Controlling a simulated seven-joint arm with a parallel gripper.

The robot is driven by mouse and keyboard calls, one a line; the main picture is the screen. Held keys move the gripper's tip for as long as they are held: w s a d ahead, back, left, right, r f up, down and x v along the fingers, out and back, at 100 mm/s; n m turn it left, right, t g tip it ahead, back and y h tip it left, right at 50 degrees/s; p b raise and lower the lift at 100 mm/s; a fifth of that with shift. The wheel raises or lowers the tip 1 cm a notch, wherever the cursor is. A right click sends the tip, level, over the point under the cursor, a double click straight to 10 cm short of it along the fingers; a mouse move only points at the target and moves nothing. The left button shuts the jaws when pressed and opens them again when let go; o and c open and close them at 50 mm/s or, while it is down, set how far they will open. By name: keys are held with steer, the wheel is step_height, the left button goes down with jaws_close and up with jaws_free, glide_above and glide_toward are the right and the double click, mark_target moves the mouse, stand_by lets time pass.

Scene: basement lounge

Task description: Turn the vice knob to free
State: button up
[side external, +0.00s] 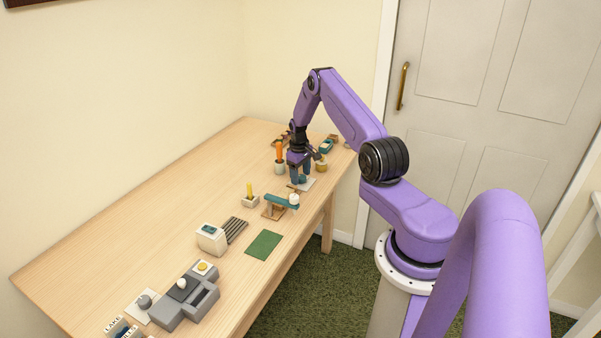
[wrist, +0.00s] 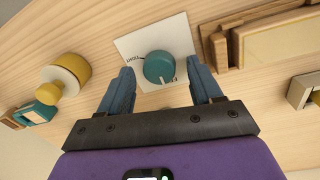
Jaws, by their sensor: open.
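The vice knob is a round teal knob (wrist: 158,67) on a white square plate (wrist: 136,44) in the wrist view. Small dark lettering shows at its left and lower right, too small and turned to read surely. A pale mark shows on the knob's near side. My gripper (wrist: 162,71) is open, with one blue finger left of the knob and one right of it. A gap shows on both sides, and I cannot tell how low the fingertips are. In the side external view my gripper (side external: 300,172) is over the white plate (side external: 309,184), largely hiding the knob.
A yellow-and-white knobbed piece (wrist: 67,78) stands left of the plate, and a wooden tray-like piece (wrist: 275,42) lies right. In the side view, an orange stick in a holder (side external: 280,155) and a teal-topped bracket (side external: 282,201) stand close by. The table's left side is bare.

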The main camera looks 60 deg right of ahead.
steer(key=shift+r, duration=0.1)
step_height(320, 180, up, 17)
steer(key=a, duration=0.1)
stand_by(0.4)
steer(key=shift+w+r, duration=0.1)
